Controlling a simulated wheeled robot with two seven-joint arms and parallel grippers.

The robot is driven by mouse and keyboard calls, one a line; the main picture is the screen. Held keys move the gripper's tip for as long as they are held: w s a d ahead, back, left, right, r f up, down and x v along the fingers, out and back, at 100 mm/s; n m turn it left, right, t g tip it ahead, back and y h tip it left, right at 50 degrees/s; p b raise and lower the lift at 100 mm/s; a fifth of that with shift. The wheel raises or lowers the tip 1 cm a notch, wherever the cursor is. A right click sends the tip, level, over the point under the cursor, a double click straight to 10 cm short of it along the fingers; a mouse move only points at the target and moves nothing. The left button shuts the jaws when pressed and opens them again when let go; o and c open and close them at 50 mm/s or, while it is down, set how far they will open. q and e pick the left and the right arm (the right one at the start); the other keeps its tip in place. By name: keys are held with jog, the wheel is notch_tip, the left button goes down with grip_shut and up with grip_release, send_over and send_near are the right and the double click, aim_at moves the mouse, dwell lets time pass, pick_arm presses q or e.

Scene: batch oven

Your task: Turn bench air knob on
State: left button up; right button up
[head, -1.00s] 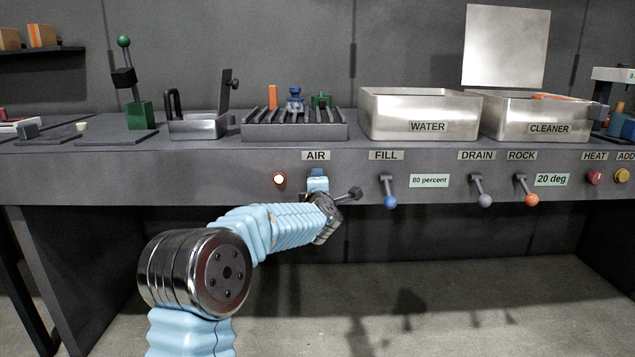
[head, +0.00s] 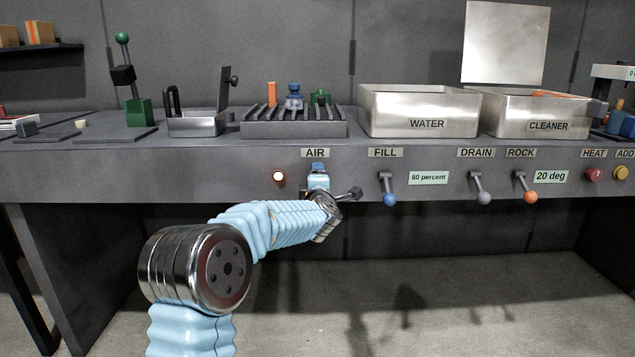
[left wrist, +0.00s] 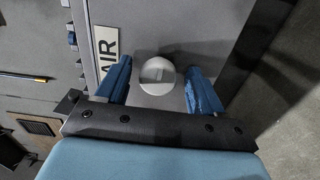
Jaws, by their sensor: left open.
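My left gripper (left wrist: 159,84) is open, with one blue finger on each side of the knob. A gap shows between the knob and each finger. In the head view my left gripper (head: 319,170) is at the bench front, just under the AIR label (head: 315,153), and hides the knob. A round lamp (head: 279,177) left of it glows. My right gripper is not in view.
Right of the gripper, the fill lever (head: 388,188), drain lever (head: 481,187) and rock lever (head: 524,187) stick out from the bench front. The water tank (head: 380,118) and cleaner tank (head: 500,118) stand on top. The space below the bench front is open.

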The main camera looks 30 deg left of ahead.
pick_arm(q)
jog(key=b+v, duration=0.2)
jog(key=v, duration=1.2)
jog(key=shift+w, duration=0.15)
jog(key=d+f+m+g+h, duration=0.2)
jog(key=d+f+m+h, duration=0.15)
jog(key=f, duration=0.75)
jog(key=s+d+f+m+g+h+p, duration=0.15)
jog(key=d+f+m, duration=0.35)
jog(key=f, duration=0.6)
jog(key=d+f+m+g+h, duration=0.1)
jog(key=d+f+m+h, duration=0.3)
jog(key=f, duration=0.6)
jog(key=s+d+f+m+g+h, duration=0.1)
jog(key=s+d+f+m+g, duration=0.2)
jog(key=s+f, duration=0.4)
jog(key=s+d+f+m+g+h, duration=0.2)
jog(key=s+d+f+m+g, duration=0.1)
jog(key=s+f, duration=0.4)
jog(key=s+d+f+m+g+h, duration=0.1)
jog(key=s+d+f+m+g, duration=0.2)
jog(key=s+f, duration=0.4)
jog(key=s+d+g+p, duration=0.1)
jog(key=s+d, duration=0.1)
jog(key=s, duration=0.3)
jog(key=shift+s+d+m, duration=0.25)
jog(key=shift+m, duration=0.1)
